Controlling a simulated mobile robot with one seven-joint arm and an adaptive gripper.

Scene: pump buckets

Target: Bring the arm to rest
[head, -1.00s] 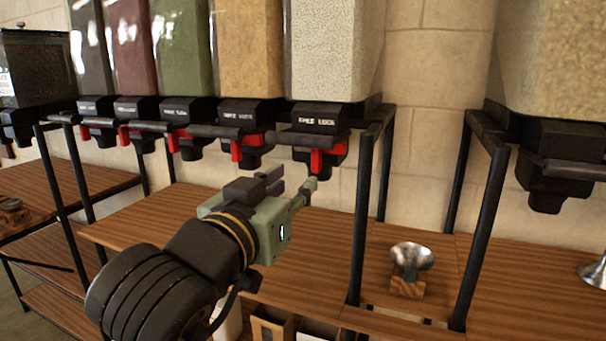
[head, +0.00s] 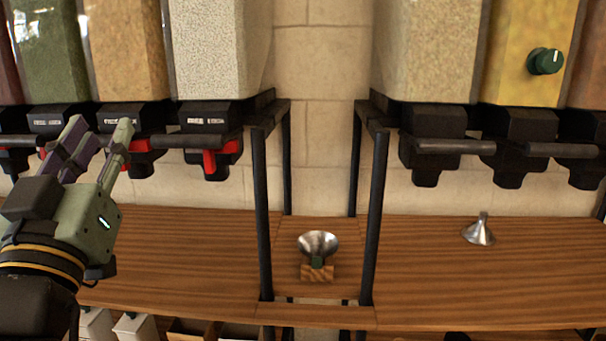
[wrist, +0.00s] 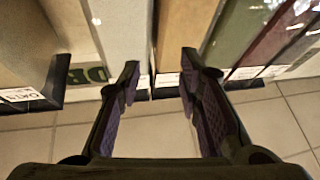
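My gripper (head: 100,135) is at the left of the head view, raised above the wooden shelf and in front of the row of dispensers. Its two fingers point up and to the right. In the wrist view my gripper (wrist: 158,75) shows its two fingers spread apart, with nothing between them. The rest of my arm runs out of the head view at the lower left.
Dispensers with red levers (head: 212,160) hang behind my gripper. A metal funnel (head: 318,243) sits on a small wooden block between black posts. Another funnel (head: 479,231) lies on the right part of the wooden shelf (head: 430,270). Black posts (head: 372,215) stand at the middle.

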